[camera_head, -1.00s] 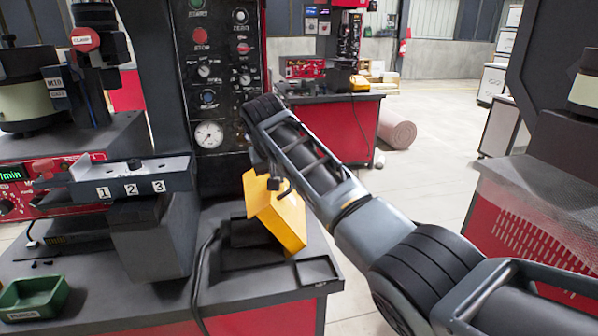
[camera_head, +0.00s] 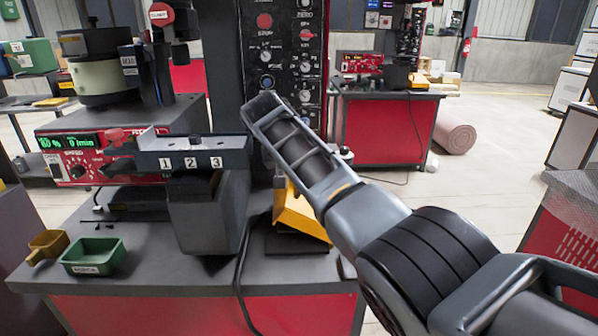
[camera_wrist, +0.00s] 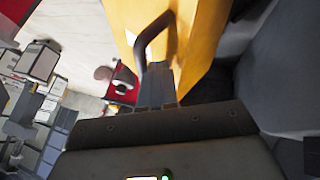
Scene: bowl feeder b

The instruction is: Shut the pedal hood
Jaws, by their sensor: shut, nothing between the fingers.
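The yellow pedal hood (camera_head: 298,214) is on the dark bench top, at its right part, below the control panel. My arm crosses in front and hides its upper part. Its visible side slants, but I cannot tell how far it is open. In the wrist view the hood (camera_wrist: 203,45) is a large yellow face close in front of my gripper (camera_wrist: 156,78). My gripper is shut with nothing held. A grey curved bar (camera_wrist: 146,38) stands against the yellow face by the fingertips; contact is unclear. In the head view my gripper is hidden behind my arm.
A grey block marked 1, 2, 3 (camera_head: 195,160) stands left of the hood. A black cable (camera_head: 240,290) hangs over the bench's front. A green tray (camera_head: 93,257) and a small yellow scoop (camera_head: 47,245) lie at left. Open floor (camera_head: 480,205) is at right.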

